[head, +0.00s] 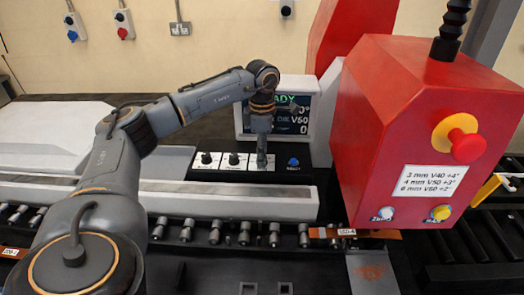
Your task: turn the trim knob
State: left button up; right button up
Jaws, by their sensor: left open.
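A row of black knobs on white label plates sits on the dark control panel below the screen. The left knob (206,158) and the middle knob (233,158) show clearly. My left gripper (262,160) points down in front of the third white plate (251,164) and covers most of it, so a knob there is hidden. The gripper is open; whether it touches anything there I cannot tell. The plate lettering is too small to tell which knob is the trim knob. My right gripper is not in view.
A blue button (293,162) is right of the gripper. The screen (301,112), partly behind my arm, reads "DIE V50". A large red housing (400,120) stands close on the right, with a red mushroom button (467,145) and a settings label (431,182). A pale bar (220,200) runs in front.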

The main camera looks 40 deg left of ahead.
pick_arm(q)
jog(key=shift+f, duration=0.35)
grip_shut()
